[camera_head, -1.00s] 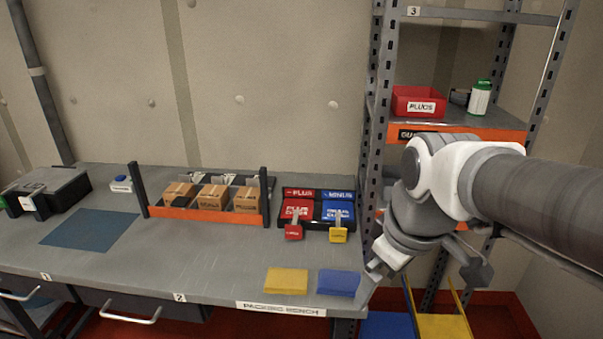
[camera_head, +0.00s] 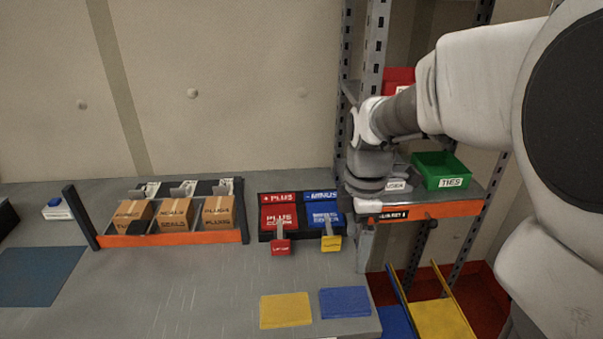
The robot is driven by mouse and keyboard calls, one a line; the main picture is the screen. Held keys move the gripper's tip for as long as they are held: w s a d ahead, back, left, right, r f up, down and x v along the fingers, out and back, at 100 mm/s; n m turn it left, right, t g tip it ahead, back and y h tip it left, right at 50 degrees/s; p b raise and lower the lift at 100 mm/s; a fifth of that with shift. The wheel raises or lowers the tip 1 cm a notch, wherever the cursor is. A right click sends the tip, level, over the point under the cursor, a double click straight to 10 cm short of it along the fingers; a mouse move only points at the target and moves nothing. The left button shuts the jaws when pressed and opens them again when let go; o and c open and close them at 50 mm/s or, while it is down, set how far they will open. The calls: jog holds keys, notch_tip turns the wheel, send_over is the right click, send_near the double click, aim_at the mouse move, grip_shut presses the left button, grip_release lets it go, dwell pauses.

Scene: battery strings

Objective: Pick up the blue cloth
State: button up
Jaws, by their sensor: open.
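The blue cloth (camera_head: 344,302) lies flat and folded near the front right corner of the bench. It is just right of the yellow cloth (camera_head: 286,310), with a small gap between them. My gripper (camera_head: 364,245) is above and behind the blue cloth in the picture, by the bench's right end, pointing down. It is open and empty, though only part of its fingers shows clearly. It is apart from the cloth, and nothing covers the cloth.
The black tray with red and blue plus and minus covers (camera_head: 323,238) stands left of my gripper. A rack of cardboard boxes (camera_head: 172,239) is further left, then a blue mat (camera_head: 38,276). The shelf with a green bin (camera_head: 441,171) is close on the right.

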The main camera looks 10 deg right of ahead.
jog(key=b, duration=0.2)
send_over(348, 299)
notch_tip(348, 299, down, 12)
jog(key=shift+s+a+f, duration=0.1)
jog(key=shift+s+a, duration=0.05)
jog(key=shift+d+f, duration=0.2)
jog(key=shift+f, duration=2.55)
jog(key=c, duration=1.1)
